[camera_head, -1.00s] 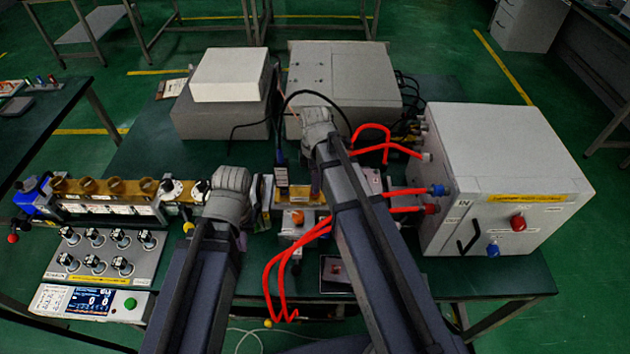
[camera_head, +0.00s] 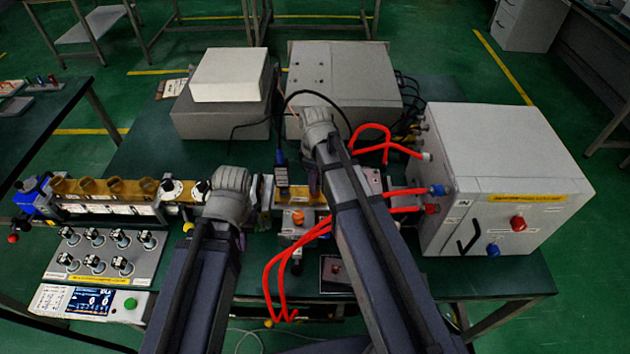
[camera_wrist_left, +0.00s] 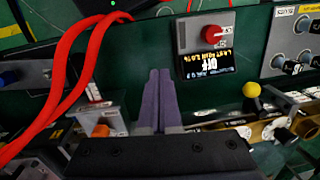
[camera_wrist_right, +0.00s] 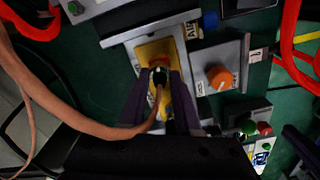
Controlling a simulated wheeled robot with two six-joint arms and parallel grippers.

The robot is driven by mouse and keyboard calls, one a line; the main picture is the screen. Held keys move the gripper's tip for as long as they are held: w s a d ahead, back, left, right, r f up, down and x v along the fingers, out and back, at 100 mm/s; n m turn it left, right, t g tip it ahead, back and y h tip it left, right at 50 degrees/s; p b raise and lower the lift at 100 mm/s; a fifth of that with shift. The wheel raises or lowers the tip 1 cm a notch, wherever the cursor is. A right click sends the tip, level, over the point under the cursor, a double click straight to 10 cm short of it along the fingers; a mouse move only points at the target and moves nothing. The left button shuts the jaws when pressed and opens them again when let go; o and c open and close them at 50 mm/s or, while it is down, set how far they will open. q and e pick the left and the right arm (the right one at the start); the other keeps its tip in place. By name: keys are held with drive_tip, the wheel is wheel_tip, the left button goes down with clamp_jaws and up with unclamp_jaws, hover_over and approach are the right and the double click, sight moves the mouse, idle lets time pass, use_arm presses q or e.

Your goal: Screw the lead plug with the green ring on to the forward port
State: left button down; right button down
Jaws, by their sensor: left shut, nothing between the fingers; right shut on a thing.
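My right gripper (camera_wrist_right: 160,90) is shut on the lead plug (camera_wrist_right: 158,76), a small dark plug with a green ring and a brown lead running off to the left. In the right wrist view the plug sits over a yellow block (camera_wrist_right: 150,50) on a grey mount. The forward port cannot be made out; it may be hidden under the plug, and I cannot tell whether they touch. In the head view the right gripper (camera_head: 315,182) is above the rail of parts, its tips mostly hidden by my arm. My left gripper (camera_wrist_left: 160,75) is shut and empty.
A white box with red hoses (camera_head: 505,180) stands at the right. A black cable with a blue-black connector (camera_head: 282,172) is just left of my right gripper. An orange knob (camera_wrist_right: 220,77) is close beside it. A knob panel (camera_head: 105,250) is at the left.

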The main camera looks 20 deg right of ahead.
drive_tip(key=m, duration=2.3)
drive_tip(key=shift+m, duration=0.3)
idle(0.4)
drive_tip(key=c, duration=0.6)
unclamp_jaws()
drive_tip(key=shift+r, duration=0.15)
